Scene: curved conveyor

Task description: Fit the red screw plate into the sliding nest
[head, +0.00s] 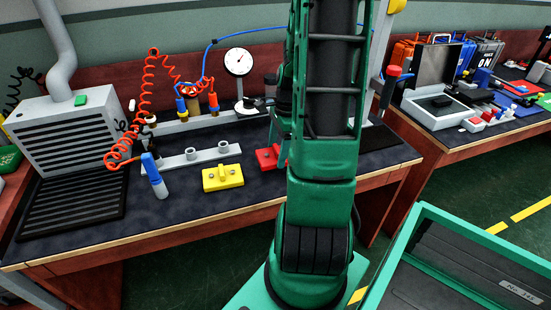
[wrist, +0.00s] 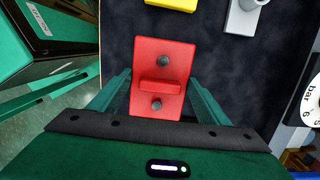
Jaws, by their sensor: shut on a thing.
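The red screw plate (wrist: 172,52) has two dark screw heads and a raised red bar across it. My gripper (wrist: 160,88) is shut on this bar, with one green finger on each side. In the head view the red plate (head: 267,158) shows beside my arm, at or just above the dark bench mat; its right part is hidden. I cannot tell whether it touches the mat. I cannot clearly make out the sliding nest; a light grey bar with round posts (head: 188,160) lies left of the plate, and part of it shows in the wrist view (wrist: 243,18).
A yellow screw plate (head: 223,178) lies left of the red one. A dial gauge (head: 238,63) stands behind. A green-rimmed bin (head: 435,212) is at the lower right. The front of the mat is clear.

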